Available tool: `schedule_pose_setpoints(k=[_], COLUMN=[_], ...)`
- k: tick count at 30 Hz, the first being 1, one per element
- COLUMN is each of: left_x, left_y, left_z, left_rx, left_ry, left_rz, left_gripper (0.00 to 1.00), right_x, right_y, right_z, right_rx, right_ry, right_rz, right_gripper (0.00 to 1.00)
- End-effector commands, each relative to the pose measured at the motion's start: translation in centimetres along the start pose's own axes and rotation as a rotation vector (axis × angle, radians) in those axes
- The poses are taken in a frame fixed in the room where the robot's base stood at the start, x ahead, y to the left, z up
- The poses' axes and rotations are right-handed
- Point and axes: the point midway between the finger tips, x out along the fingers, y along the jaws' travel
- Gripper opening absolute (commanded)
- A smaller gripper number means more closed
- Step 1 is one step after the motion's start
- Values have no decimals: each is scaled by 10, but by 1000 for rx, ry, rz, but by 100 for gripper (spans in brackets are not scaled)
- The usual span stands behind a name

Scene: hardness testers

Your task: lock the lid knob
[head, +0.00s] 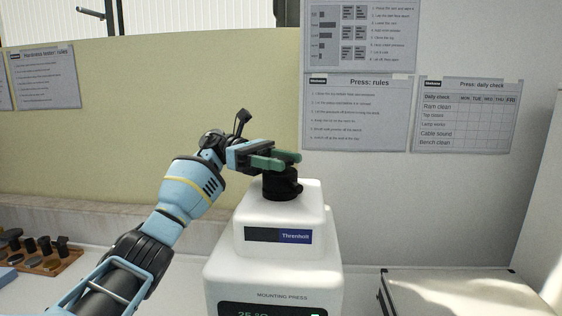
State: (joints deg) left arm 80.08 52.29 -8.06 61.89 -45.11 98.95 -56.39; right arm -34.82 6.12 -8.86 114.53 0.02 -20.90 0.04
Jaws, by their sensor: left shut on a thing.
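The white mounting press (281,232) stands upright at the centre of the head view, with a dark "Threnholt" label on its upper part. The black lid knob (283,187) sits on top of the press. My left gripper (286,162) reaches in from the left, and its green fingers are at the top of the knob. The left gripper is shut on the knob, and its fingers hide part of the knob's top. My right gripper is not in the view.
A wooden rack (50,262) with several dark knobbed pieces is at the far left on the bench. A pale case or box (455,297) is at the lower right. Printed sheets (354,113) hang on the wall behind. The bench between press and rack is partly clear.

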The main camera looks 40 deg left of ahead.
Motion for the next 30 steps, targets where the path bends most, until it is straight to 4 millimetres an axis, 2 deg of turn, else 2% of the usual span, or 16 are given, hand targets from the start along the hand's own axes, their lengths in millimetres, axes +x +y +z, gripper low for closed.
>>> schedule_pose_setpoints(k=[11, 19, 28, 29, 30], left_x=[0, 0, 0, 0, 0], left_y=[0, 0, 0, 0, 0], left_z=[-1, -1, -1, -1, -1], left_rx=[0, -1, -2, -2, -2], left_ry=[0, 2, 3, 3, 3], left_rz=[-147, -171, -170, -170, -170], left_gripper=[24, 24, 24, 51, 56], right_x=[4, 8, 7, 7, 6], right_y=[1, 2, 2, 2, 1], right_z=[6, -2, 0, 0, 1], right_rx=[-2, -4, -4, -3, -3], right_ry=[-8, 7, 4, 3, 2], right_rz=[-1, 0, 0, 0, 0], right_gripper=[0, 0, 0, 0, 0])
